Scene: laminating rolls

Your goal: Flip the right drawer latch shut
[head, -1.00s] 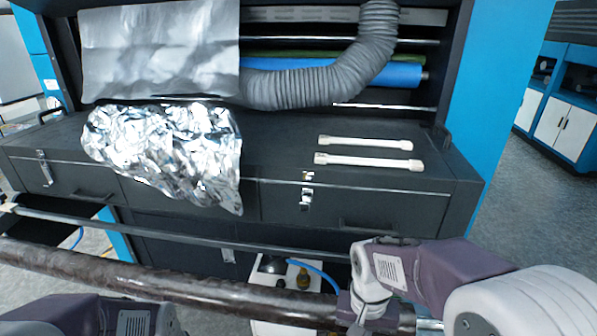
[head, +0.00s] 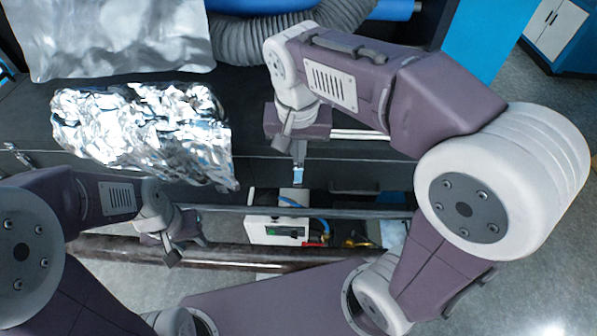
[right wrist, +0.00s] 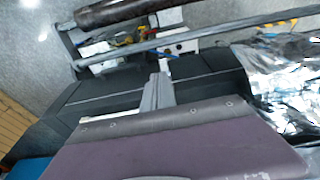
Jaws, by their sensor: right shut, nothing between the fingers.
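My right gripper (head: 299,163) points down at the upper front edge of the dark drawer cabinet, its fingers shut and empty. A small shiny piece (head: 298,175) at its fingertips looks like the right drawer latch. The gripper covers part of it, and I cannot tell whether they touch or whether the latch is flipped. In the right wrist view the shut fingers (right wrist: 157,92) lie over the dark drawer front, and the latch cannot be made out. My left gripper (head: 190,242) hangs low at the left, near the dark roller, away from the latch. Its finger opening is unclear.
Crumpled foil (head: 140,130) lies on the cabinet top, left of my right gripper. A grey hose (head: 265,40) runs behind it. A metal bar (head: 350,213) and a dark roller (head: 230,252) cross in front of the drawers. A white box (head: 270,231) stands below.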

